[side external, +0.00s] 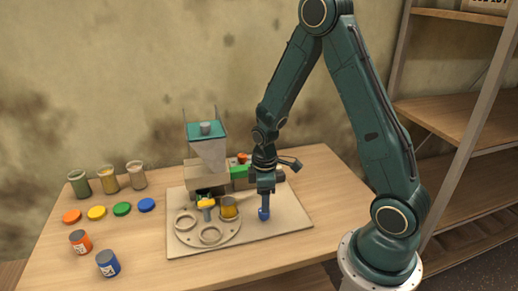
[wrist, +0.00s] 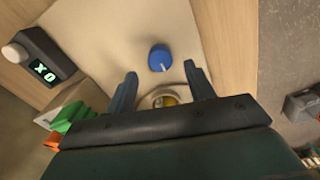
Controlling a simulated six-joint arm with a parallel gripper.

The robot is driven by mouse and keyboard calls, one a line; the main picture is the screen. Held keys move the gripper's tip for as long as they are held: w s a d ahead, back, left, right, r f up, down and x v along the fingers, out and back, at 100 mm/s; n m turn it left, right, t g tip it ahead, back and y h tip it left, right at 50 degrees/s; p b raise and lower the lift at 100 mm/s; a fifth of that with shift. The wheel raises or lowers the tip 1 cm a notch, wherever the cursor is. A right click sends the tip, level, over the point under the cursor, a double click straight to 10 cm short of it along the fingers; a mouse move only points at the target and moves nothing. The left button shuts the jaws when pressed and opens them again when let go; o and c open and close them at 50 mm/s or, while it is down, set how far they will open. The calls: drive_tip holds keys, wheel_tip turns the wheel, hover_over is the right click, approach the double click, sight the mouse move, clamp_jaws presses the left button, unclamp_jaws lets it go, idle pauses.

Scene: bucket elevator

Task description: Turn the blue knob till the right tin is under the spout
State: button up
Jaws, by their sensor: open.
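The blue knob (side external: 263,213) stands on the pale board (side external: 285,218), right of the turntable. In the wrist view the knob (wrist: 159,55) has a light pointer mark and lies just beyond my fingertips. My gripper (side external: 264,202) points down over the knob; in the wrist view its two fingers (wrist: 160,76) are apart with nothing held. A yellow tin (side external: 229,208) sits at the right side of the round turntable (side external: 198,238); part of it also shows between my fingers in the wrist view (wrist: 166,101). A yellow piece, perhaps the spout (side external: 206,203), is left of the tin.
A hopper with a teal rim (side external: 207,130) stands behind the turntable. Lidless jars (side external: 108,178), coloured lids (side external: 97,212) and two labelled jars (side external: 108,263) stand at left. A small display box (wrist: 42,62) shows in the wrist view. Shelving (side external: 470,120) is at right.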

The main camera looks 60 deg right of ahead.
wheel_tip(320, 180, up, 10)
drive_tip(key=shift+f, duration=0.15)
idle(0.4)
idle(0.3)
drive_tip(key=s+a+r+m+t, duration=0.2)
drive_tip(key=s+a+r+m, duration=0.1)
drive_tip(key=s+r, duration=0.4)
drive_tip(key=s+a+r+m+t, duration=0.3)
drive_tip(key=s+a+r, duration=0.3)
drive_tip(key=r, duration=0.3)
drive_tip(key=shift+s+a+r+t, duration=0.2)
drive_tip(key=shift+s+t, duration=0.1)
drive_tip(key=shift+s, duration=0.55)
